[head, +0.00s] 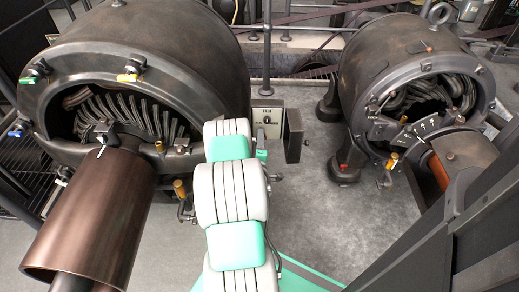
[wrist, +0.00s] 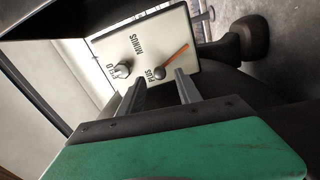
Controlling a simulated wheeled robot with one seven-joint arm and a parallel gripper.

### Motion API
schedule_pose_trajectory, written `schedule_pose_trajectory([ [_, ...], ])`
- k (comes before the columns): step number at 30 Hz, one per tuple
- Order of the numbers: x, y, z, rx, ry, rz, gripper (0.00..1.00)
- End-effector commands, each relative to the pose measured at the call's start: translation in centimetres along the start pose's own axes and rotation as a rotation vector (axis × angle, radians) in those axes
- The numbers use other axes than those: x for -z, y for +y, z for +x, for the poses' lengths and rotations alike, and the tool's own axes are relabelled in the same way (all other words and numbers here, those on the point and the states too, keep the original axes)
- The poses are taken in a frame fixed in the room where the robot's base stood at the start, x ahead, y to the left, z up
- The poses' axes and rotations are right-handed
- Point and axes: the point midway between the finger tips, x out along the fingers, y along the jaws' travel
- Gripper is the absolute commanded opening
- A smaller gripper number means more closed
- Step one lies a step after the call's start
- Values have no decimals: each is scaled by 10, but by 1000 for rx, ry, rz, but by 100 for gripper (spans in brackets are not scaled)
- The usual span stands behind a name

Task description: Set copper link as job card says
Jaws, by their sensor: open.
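The copper link (wrist: 172,57) is a thin orange-brown strip on a pale panel (wrist: 112,48) in the wrist view. It slants from beside the PLUS label up to the panel's right edge. The MINUS label lies above PLUS, and a round metal knob (wrist: 122,71) sits beside the FIELD lettering. My gripper (wrist: 160,77) is open, its two grey fingers pointing at the panel near the PLUS label, with nothing seen held between them. I cannot tell whether they touch the panel. The panel (head: 267,119) also shows small in the head view; the link is not clear there. I make out no job card.
A large dark dynamo (head: 185,50) stands at the left, with a brown cylinder (head: 95,215) in front. A smaller dynamo (head: 395,55) stands at the right. A dark box-like piece (head: 293,135) is beside the panel. Grey floor (head: 330,215) between the machines is clear.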

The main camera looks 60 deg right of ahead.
Motion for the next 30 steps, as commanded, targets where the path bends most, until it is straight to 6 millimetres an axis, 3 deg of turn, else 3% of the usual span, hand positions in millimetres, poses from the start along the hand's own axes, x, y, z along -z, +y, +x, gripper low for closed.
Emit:
schedule_pose_trajectory([
  [13, 0, 0, -52, -2, -1, 0, 41],
  [24, -1, 0, -58, 0, -2, 0, 40],
  [30, -3, 0, -58, 0, -6, 0, 24],
])
